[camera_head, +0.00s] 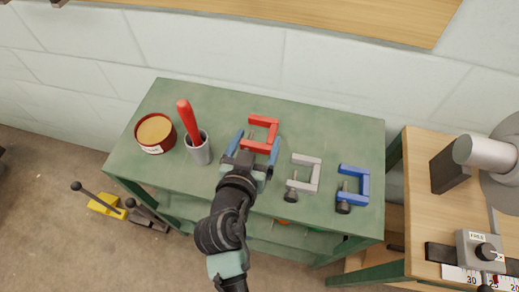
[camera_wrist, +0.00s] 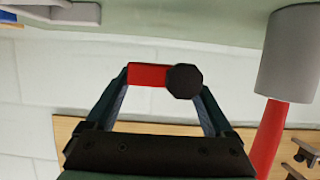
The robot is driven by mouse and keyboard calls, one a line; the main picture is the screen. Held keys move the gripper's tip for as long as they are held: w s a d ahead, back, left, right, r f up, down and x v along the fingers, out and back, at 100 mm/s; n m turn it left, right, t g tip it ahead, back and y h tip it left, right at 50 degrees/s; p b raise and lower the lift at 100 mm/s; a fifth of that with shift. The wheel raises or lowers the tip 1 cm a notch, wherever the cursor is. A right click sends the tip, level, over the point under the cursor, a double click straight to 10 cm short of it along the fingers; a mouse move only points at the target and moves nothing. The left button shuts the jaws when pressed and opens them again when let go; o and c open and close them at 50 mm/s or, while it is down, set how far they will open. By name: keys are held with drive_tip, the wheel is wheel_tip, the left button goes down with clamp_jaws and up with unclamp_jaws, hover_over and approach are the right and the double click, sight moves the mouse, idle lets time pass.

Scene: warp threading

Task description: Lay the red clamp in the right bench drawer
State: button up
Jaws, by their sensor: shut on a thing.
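The red clamp (camera_head: 263,121) is a C-shaped frame over the back middle of the green bench. My gripper (camera_head: 254,146) reaches in from the front with one finger on each side of the clamp and is shut on it. In the wrist view the clamp's red end and dark round knob (camera_wrist: 185,81) show between the fingertips (camera_wrist: 163,84). I cannot tell whether the clamp touches the bench top. No open drawer can be made out.
A grey clamp (camera_head: 305,173) and a blue clamp (camera_head: 363,181) lie to the right on the green bench (camera_head: 345,128). A grey cup (camera_head: 199,153) with a red handle and a round tin (camera_head: 155,132) stand left. A wooden bench (camera_head: 425,215) with machinery stands right.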

sight(257, 161)
drive_tip(key=shift+f+b, duration=0.55)
drive_tip(key=shift+f, duration=2.3)
drive_tip(key=shift+f, duration=0.15)
drive_tip(key=o, duration=1.5)
